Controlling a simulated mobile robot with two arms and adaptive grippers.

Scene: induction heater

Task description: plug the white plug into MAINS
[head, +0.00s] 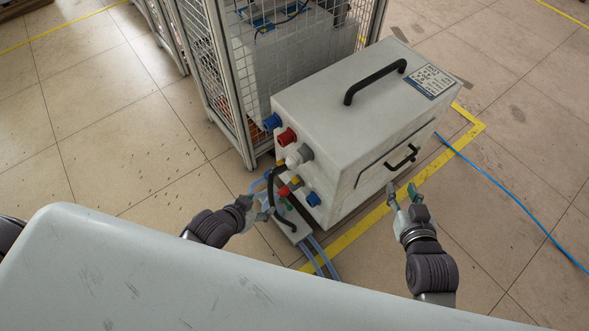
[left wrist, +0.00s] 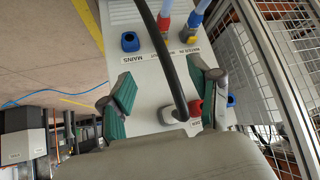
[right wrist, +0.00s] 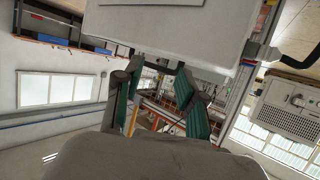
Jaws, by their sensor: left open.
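The white plug (head: 293,160) sits at the upper right of the heater's connector panel, against a grey fitting; it also shows in the left wrist view (left wrist: 170,114). A black cable (left wrist: 169,65) runs to it. The blue MAINS socket (head: 313,199) is lower on the same panel; in the left wrist view it (left wrist: 130,42) is beside the MAINS label, with nothing in it. My left gripper (head: 250,204) is open in front of the panel, its fingers (left wrist: 163,97) apart with the plug between them in view; I see no contact. My right gripper (head: 404,193) is open and empty beside the heater.
The heater box (head: 345,108) has a black top handle. Red and blue connectors and hoses (head: 320,258) crowd the panel. A mesh cage (head: 216,80) stands close at its left. A blue cable (head: 510,207) lies on open floor at right.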

